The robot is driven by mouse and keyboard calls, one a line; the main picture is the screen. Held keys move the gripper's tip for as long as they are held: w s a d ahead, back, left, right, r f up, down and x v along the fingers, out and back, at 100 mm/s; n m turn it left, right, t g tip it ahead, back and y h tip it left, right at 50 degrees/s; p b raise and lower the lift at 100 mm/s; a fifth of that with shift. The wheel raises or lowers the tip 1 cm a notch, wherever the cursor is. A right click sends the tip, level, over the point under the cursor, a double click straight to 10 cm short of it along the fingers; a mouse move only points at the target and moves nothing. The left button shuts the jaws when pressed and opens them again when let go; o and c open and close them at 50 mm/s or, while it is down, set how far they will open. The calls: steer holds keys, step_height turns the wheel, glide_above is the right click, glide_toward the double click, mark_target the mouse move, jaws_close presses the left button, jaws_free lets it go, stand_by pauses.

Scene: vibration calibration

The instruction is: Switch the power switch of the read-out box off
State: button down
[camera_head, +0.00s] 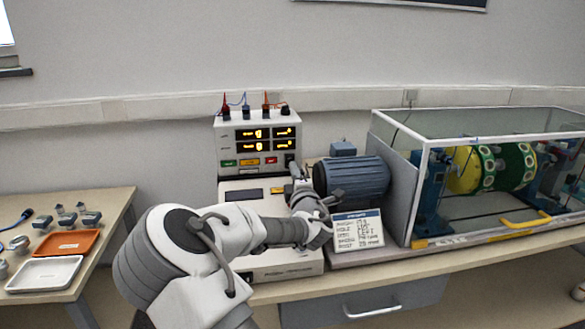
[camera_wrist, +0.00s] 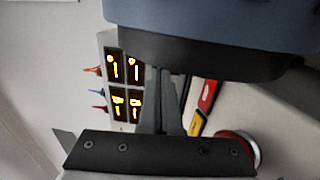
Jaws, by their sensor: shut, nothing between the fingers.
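The read-out box (camera_head: 228,130) stands at the back, middle of the head view, with lit orange digits in its displays (camera_head: 265,139). A small dark switch (camera_head: 290,159) shows at the lower right of its front. My gripper (camera_head: 295,168) is shut and empty, its tips just in front of or below that switch; I cannot tell whether they touch it. In the wrist view my shut fingers (camera_wrist: 158,78) point towards the box front, beside the displays (camera_wrist: 125,85). The switch is hidden there, and its position cannot be read.
A blue motor (camera_head: 352,178) stands close to the right of my gripper. A lower instrument (camera_head: 235,187) sits under the box. A handwritten card (camera_head: 358,232) and a glazed rig (camera_head: 480,200) are further right. A side table with trays (camera_head: 45,274) is left.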

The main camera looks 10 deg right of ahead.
steer(key=shift+w+r, duration=0.15)
steer(key=shift+w, duration=1.15)
steer(key=shift+r, duration=0.15)
